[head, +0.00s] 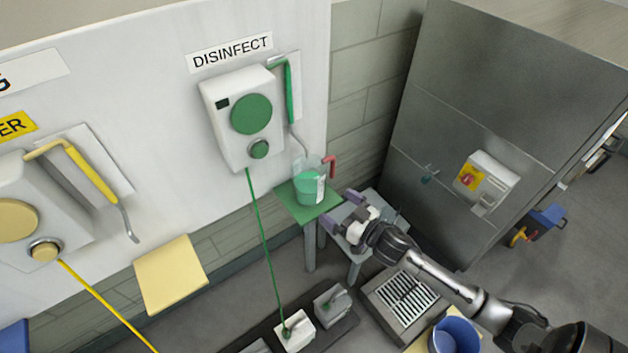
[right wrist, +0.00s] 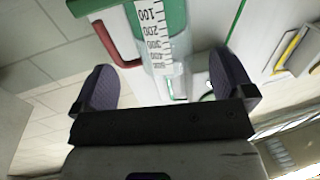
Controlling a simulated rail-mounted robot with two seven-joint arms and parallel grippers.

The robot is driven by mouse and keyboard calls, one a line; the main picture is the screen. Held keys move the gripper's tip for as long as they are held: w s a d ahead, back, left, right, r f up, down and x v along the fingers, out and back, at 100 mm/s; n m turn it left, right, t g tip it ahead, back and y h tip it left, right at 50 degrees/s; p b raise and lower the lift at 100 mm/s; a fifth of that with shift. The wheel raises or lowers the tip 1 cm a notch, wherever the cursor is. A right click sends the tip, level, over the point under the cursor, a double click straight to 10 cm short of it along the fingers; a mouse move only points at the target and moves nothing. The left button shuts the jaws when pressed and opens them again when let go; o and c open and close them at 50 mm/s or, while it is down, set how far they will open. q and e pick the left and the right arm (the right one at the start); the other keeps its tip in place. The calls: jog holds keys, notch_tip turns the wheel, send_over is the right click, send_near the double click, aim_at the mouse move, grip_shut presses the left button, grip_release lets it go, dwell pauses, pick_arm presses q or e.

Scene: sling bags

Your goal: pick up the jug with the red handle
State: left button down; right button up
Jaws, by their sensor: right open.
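The clear jug (head: 309,187) with a red handle (head: 330,166) holds green liquid. It stands on a small green shelf (head: 315,213) under the disinfect dispenser. My right gripper (head: 342,212) is open, just right of the jug and apart from it in the head view. In the right wrist view the jug (right wrist: 162,45) with its printed scale shows beyond and between my open fingers (right wrist: 160,85), with its red handle (right wrist: 117,45) toward the left finger. No contact between fingers and jug is visible. My left gripper is not in view.
The white disinfect dispenser (head: 240,117) with a green hose hangs above the shelf. A grey stool (head: 358,238) stands beside the shelf. A steel cabinet (head: 480,120) is at the right. A blue bucket (head: 455,335) and floor grate (head: 405,300) lie below my right arm.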

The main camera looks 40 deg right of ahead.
aim_at(310, 184)
jog(key=shift+w+a, duration=0.2)
jog(key=shift+w, duration=2.55)
jog(key=shift+w+a, duration=0.2)
jog(key=shift+w, duration=2.55)
jog(key=c, duration=0.9)
jog(key=shift+c, duration=0.4)
jog(key=shift+r, duration=0.15)
